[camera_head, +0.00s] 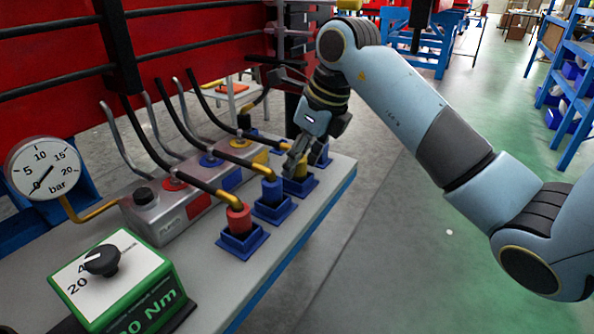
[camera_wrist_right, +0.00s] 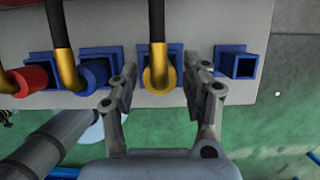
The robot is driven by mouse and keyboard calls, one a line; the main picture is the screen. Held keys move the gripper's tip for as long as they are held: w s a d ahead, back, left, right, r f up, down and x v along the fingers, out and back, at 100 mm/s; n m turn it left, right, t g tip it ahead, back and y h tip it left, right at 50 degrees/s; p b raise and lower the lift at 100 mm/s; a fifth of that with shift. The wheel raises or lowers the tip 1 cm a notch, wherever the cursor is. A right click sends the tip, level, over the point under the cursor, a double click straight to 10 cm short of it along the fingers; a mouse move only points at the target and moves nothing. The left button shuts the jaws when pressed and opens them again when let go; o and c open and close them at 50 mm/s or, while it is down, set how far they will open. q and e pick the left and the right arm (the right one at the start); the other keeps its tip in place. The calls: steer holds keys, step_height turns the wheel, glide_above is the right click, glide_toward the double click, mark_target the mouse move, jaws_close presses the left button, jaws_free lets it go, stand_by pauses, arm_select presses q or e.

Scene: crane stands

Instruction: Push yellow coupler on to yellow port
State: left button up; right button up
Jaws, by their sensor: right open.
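The yellow coupler (camera_head: 301,171) stands in a blue square holder on the bench, third in the row and partly hidden by my fingers. In the right wrist view, its brass elbow (camera_wrist_right: 158,78) and hose lie between the spread fingers. My right gripper (camera_head: 292,160) is open around the yellow coupler from above; it also shows in the right wrist view (camera_wrist_right: 168,88), with gaps on both sides. The manifold's yellow section (camera_head: 262,155) is left of the holders; I cannot tell which part of it is the port. My left gripper is not in view.
The blue coupler (camera_head: 271,190) and red coupler (camera_head: 239,219) stand in neighbouring holders. An empty blue holder (camera_wrist_right: 238,65) is on the other side. Black hoses arch over the manifold. A pressure gauge (camera_head: 42,168) and a green torque box (camera_head: 115,280) stand at left.

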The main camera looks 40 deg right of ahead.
jaws_close()
steer(key=shift+r, duration=0.15)
steer(key=shift+r+p, duration=1.85)
steer(key=shift+r, duration=0.55)
